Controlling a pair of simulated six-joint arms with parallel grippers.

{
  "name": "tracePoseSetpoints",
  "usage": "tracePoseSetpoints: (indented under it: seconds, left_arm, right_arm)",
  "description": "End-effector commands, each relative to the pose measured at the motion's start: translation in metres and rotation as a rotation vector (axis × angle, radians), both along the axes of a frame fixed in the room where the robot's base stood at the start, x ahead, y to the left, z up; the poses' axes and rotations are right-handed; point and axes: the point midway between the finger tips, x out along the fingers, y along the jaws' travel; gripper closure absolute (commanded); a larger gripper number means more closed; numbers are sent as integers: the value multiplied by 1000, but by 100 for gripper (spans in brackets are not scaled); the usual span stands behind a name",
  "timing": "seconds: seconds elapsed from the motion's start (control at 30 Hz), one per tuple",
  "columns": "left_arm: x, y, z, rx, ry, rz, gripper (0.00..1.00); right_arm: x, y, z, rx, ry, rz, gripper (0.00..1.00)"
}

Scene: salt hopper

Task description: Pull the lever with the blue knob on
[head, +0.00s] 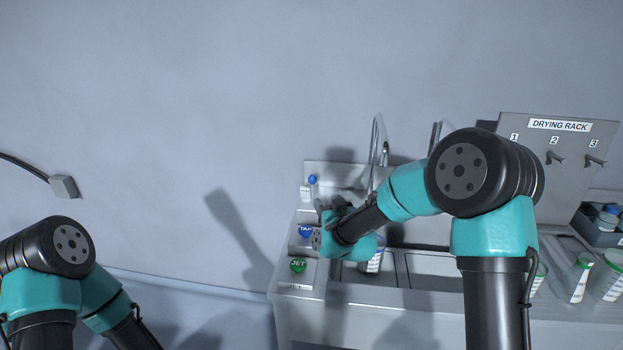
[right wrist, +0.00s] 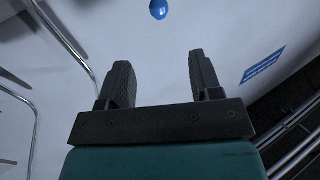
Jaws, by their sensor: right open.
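The blue knob (head: 312,179) stands at the left back of the sink unit in the head view, just above a small white label. A blue ball-shaped knob (right wrist: 158,9) also shows at the top edge of the right wrist view. My right gripper (head: 332,203) is just below and right of the knob in the head view, partly hidden by its own wrist. In the right wrist view its two dark fingers (right wrist: 160,72) are apart with nothing between them, and the knob lies beyond their tips. The lever's stem is hardly visible. My left gripper is out of view.
A blue TAP disc (head: 305,231) and a green JET disc (head: 298,265) sit on the unit's left side. Metal faucets (head: 376,145) rise behind the basins. A cup (head: 371,264) stands near my right wrist. A drying rack (head: 558,160) stands at the right.

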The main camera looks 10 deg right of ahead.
Motion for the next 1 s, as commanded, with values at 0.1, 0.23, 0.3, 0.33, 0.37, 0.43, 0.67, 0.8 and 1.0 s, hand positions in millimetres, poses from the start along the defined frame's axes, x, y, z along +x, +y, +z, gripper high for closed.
tracePoseSetpoints:
  seconds: [0.1,0.23,0.3,0.33,0.37,0.43,0.67,0.8,1.0]
  left_arm:
    - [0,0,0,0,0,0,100]
    - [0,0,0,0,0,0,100]
    - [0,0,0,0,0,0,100]
    - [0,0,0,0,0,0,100]
    - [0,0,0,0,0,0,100]
    - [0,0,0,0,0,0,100]
    - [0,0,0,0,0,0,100]
    - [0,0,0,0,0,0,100]
    - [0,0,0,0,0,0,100]
  right_arm:
    - [0,-1,0,0,1,-1,41]
    - [0,-1,0,1,2,-1,41]
    - [1,-1,0,1,2,-1,41]
    - [2,-1,0,1,2,-1,41]
    - [3,-1,0,1,2,-1,41]
    - [7,0,-1,1,3,-1,41]
    - [35,4,-1,1,2,-2,41]
    - [57,7,-1,1,1,-2,41]
    - [87,12,-1,1,3,-2,41]
